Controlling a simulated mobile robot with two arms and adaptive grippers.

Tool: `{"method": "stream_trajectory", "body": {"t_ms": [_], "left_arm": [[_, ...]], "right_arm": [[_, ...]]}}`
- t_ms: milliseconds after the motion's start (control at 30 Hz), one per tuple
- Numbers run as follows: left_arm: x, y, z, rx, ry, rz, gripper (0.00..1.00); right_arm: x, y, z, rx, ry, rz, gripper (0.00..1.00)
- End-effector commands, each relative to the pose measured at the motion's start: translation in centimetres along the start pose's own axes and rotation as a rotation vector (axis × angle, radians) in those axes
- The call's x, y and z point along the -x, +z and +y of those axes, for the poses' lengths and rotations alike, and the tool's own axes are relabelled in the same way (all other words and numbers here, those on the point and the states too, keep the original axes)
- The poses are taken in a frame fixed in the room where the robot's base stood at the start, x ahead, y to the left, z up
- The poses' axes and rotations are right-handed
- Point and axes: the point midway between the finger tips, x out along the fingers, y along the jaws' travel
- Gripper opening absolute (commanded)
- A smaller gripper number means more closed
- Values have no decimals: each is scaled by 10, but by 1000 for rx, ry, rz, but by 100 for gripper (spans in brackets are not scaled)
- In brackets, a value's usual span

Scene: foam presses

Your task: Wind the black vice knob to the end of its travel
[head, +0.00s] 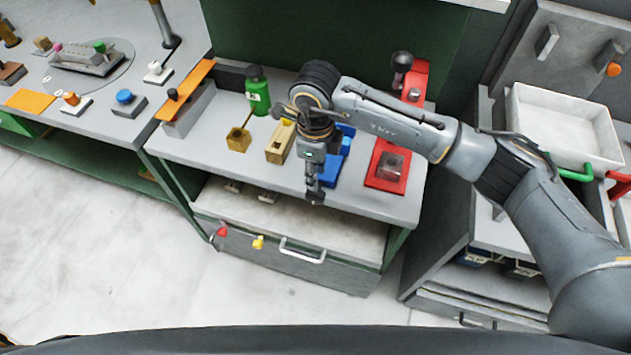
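My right gripper (315,196) points down over the front edge of the middle workbench, in front of a blue vice-like fixture (329,172). The gripper and wrist cover much of this blue fixture. Dark parts at the fingertips blend together, so I cannot tell whether the fingers are apart, shut or around a knob. No black vice knob shows clearly on the blue fixture; it may be hidden behind the gripper. My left gripper is not in view.
A red press (413,80) with a black ball and a red base (386,182) stand to the right. A brass block (281,142), a brass cup (238,140) and a green bottle (257,92) stand left. A drawer handle (302,252) juts out below. A white tray (565,125) is at right.

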Motion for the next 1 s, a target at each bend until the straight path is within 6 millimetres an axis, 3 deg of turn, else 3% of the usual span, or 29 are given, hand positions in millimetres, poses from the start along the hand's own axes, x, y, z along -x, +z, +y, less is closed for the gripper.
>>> {"method": "stream_trajectory", "body": {"t_ms": [200,333,767,933,1000], "left_arm": [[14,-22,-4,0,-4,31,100],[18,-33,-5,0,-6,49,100],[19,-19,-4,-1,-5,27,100],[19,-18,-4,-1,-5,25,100],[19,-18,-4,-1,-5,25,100]], "right_arm": [[-41,-1,1,-1,3,2,32],[-57,0,0,0,2,1,32],[-69,0,0,1,-1,-1,32],[-69,0,0,1,-1,-1,0],[-69,0,0,1,0,-1,0]]}}
